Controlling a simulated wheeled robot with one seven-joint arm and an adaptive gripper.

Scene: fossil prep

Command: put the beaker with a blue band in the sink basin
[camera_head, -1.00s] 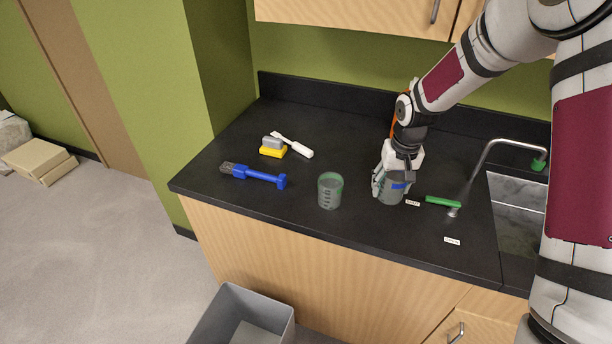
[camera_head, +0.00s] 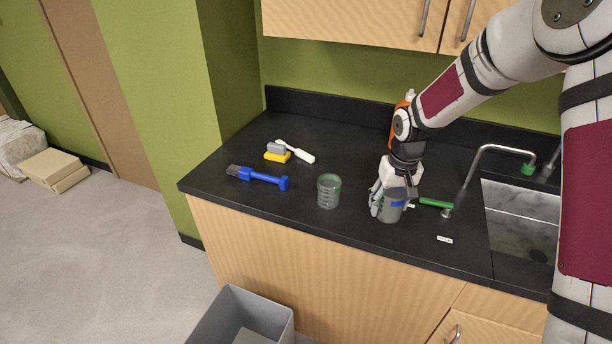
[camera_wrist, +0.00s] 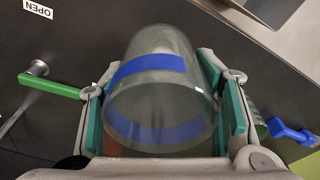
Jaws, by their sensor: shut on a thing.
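The beaker with a blue band (camera_head: 390,208) is clear and stands on or just above the black counter; I cannot tell which. My gripper (camera_head: 388,200) is shut on it, with a finger on each side of its wall. In the wrist view the beaker (camera_wrist: 160,95) fills the space between the green-padded fingers of my gripper (camera_wrist: 163,110), and its blue band shows around it. The sink basin (camera_head: 522,225) is grey metal, set in the counter to the right of my gripper. My arm hides part of its right side.
A second beaker (camera_head: 328,191) with green on it stands left of my gripper. A green tap handle (camera_head: 436,203) and a curved faucet (camera_head: 490,150) stand between my gripper and the basin. A blue brush (camera_head: 258,177), a yellow block (camera_head: 277,154) and a white-handled brush (camera_head: 297,152) lie further left.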

